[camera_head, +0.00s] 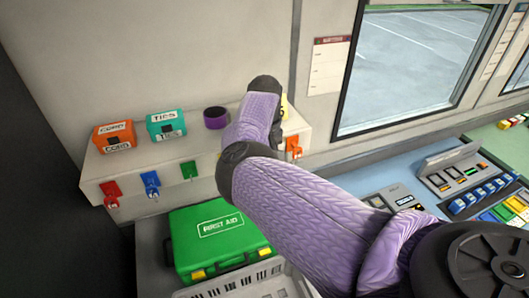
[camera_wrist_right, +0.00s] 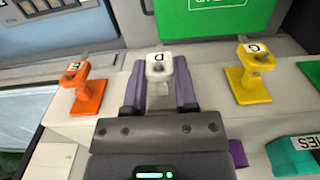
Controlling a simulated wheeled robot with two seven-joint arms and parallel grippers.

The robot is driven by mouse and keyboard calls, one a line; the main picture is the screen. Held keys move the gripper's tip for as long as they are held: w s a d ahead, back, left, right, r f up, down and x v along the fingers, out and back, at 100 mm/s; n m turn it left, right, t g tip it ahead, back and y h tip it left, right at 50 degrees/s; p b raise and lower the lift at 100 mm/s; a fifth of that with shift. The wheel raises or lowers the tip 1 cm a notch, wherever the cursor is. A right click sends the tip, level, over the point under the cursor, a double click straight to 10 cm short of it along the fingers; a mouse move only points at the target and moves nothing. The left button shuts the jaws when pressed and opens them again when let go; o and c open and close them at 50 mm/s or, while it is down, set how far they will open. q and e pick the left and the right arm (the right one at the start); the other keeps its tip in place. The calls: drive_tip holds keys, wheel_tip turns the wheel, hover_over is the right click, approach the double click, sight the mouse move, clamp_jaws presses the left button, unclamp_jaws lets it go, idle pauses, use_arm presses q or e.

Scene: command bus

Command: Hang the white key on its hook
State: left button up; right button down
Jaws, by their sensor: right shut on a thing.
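The white key (camera_wrist_right: 158,67), marked D, sits between the two fingers of my right gripper (camera_wrist_right: 158,82) in the right wrist view. The gripper is shut on it, in front of the pale shelf face. A pale stem shows below the key between the fingers; I cannot tell whether it is the white hook or part of the key. My left gripper is not in view.
Beside my gripper are an orange hook (camera_wrist_right: 90,88) with key E and a yellow hook (camera_wrist_right: 249,85) with key C. Red (camera_head: 110,193), blue (camera_head: 151,184) and green (camera_head: 189,170) hooks line the shelf. A green first aid case (camera_head: 215,240) stands below.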

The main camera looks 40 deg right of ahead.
drive_tip(key=shift+c, duration=1.6)
unclamp_jaws()
drive_tip(key=shift+s+a+r+p, duration=0.1)
drive_tip(key=shift+s+r+p, duration=0.1)
drive_tip(key=shift+r+p, duration=0.65)
drive_tip(key=shift+s+r+p, duration=0.15)
drive_tip(key=shift+r+p, duration=0.2)
drive_tip(key=shift+p, duration=0.85)
wheel_tip(320, 180, up, 6)
drive_tip(key=s+p, duration=0.2)
drive_tip(key=p, duration=0.5)
drive_tip(key=shift+a, duration=0.3)
